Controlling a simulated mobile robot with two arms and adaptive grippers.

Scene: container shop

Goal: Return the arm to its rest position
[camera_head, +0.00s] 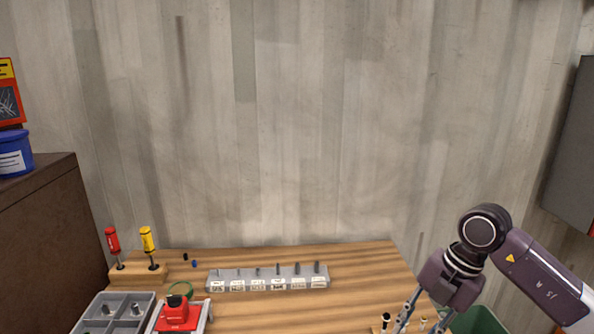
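My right gripper (424,318) hangs at the lower right of the head view, pointing down over the table's right edge. Its two fingers are spread apart, and I see nothing held between them. A small dark-topped peg (385,321) stands just left of the fingers, apart from them as far as I can tell. My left arm and gripper are not in view.
The wooden table (360,270) holds a grey labelled rack (268,284), a screwdriver stand (137,273), a grey compartment tray (124,299) and a red device (177,315). A green bin (481,321) is beside the table at right. A brown cabinet (45,235) stands left.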

